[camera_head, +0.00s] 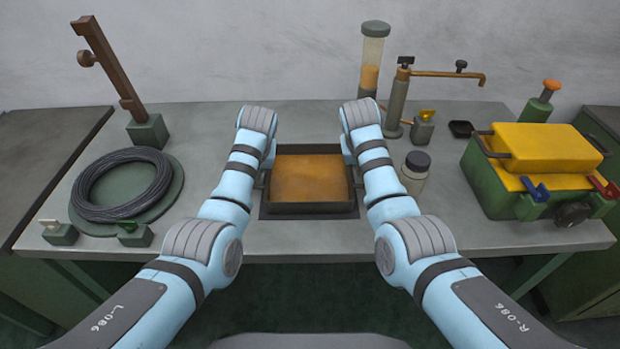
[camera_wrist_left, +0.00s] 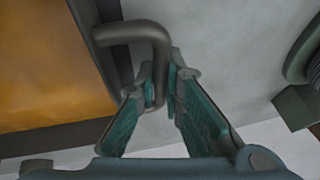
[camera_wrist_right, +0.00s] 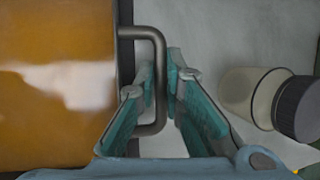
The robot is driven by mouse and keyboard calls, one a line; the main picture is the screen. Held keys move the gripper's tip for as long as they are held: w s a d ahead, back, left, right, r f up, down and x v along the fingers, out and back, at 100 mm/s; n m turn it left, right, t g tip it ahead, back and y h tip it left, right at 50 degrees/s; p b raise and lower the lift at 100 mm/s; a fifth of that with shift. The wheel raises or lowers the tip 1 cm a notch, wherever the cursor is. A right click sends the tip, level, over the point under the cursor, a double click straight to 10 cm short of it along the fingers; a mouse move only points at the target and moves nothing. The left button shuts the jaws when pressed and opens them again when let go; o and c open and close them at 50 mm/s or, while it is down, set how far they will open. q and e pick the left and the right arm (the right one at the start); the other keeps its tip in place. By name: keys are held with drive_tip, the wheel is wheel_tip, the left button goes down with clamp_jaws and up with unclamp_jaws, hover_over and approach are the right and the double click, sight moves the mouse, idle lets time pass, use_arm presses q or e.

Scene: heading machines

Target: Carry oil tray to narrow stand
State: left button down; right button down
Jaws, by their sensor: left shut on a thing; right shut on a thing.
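The oil tray (camera_head: 311,208) is a dark rectangular tray of amber oil, low over the middle of the workbench between my arms. A darker flat patch shows around it; I cannot tell whether the tray touches it. My left gripper (camera_head: 264,178) is shut on the tray's left handle, a bent grey bar (camera_wrist_left: 140,32) in the left wrist view. My right gripper (camera_head: 352,178) is shut on the right handle (camera_wrist_right: 158,60), seen between its fingers in the right wrist view. The tray looks level. I cannot pick out a narrow stand in these views.
The workbench (camera_head: 400,228) holds a wire coil (camera_head: 125,184) on a green disc at left, a jar (camera_head: 415,172) close to my right arm, and a green-and-yellow machine (camera_head: 520,185) at right. A brown lever post (camera_head: 110,70) and a pump (camera_head: 397,100) stand at the back.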

use_arm(q)
drive_tip(key=shift+r, duration=0.15)
use_arm(e)
drive_tip(key=shift+r, duration=0.1)
